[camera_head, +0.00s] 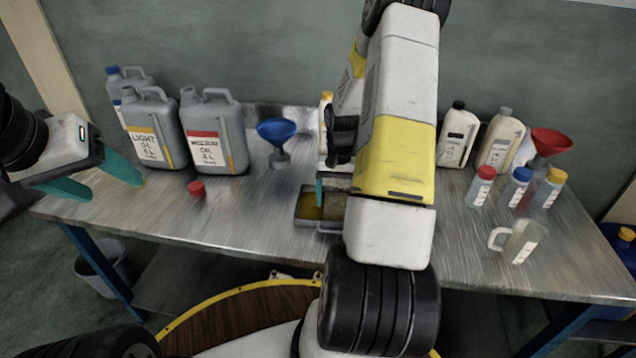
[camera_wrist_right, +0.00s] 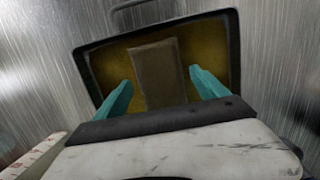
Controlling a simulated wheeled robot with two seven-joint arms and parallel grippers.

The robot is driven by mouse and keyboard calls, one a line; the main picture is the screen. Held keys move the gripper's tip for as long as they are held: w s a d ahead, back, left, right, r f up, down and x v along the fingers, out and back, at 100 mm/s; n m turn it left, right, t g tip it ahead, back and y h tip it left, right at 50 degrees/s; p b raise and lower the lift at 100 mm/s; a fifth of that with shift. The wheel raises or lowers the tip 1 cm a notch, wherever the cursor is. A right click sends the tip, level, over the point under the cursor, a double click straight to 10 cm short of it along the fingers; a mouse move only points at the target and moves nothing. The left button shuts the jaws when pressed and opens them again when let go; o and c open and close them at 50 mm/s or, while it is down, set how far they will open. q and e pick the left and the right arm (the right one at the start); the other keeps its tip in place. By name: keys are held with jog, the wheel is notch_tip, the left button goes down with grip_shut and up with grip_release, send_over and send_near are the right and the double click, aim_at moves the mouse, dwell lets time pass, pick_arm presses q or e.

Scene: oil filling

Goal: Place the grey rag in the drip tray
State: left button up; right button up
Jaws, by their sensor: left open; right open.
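The drip tray (camera_head: 301,221) is a shallow dark pan with a yellowish-brown inside, on the middle of the table near its front. In the right wrist view the tray (camera_wrist_right: 237,50) fills the middle. The rag (camera_wrist_right: 157,62), a flat grey-brown rectangle there, appears to lie inside the tray; its near end is hidden by my gripper. My right gripper (camera_wrist_right: 161,77) is open over the tray, one teal finger on each side of the rag, with gaps visible. In the head view my right arm hides part of the tray. My left gripper (camera_head: 97,178) is open and empty at the table's left end.
Grey oil jugs (camera_head: 215,135), a red cap (camera_head: 196,188) and a blue funnel (camera_head: 277,133) stand left of the tray. Bottles (camera_head: 480,187), a red funnel (camera_head: 551,141) and a clear jug (camera_head: 522,241) stand on the right. The table's front left is clear.

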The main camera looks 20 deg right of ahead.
aim_at(337, 200)
notch_tip(337, 200, up, 11)
jog(key=w, duration=0.2)
jog(key=s+a+r+n+t, duration=0.1)
jog(key=s+a+r+t, duration=0.2)
jog(key=r, duration=0.4)
jog(key=s+a+r+n, duration=0.25)
jog(key=a+r, duration=0.25)
jog(key=r, duration=0.3)
jog(key=s+a+r+n+t, duration=0.1)
jog(key=s+a+r+t, duration=0.1)
jog(key=s, duration=0.5)
jog(key=s+a+r+n+t+y, duration=0.1)
jog(key=s+a+r+t, duration=0.1)
jog(key=s+a+r, duration=0.2)
jog(key=shift+s+a+r+t, duration=0.3)
jog(key=shift+s+a+t, duration=0.1)
jog(key=shift+s+a, duration=1.2)
jog(key=shift+s+d+n, duration=0.1)
jog(key=shift+d+n, duration=0.05)
jog(key=shift+n, duration=0.1)
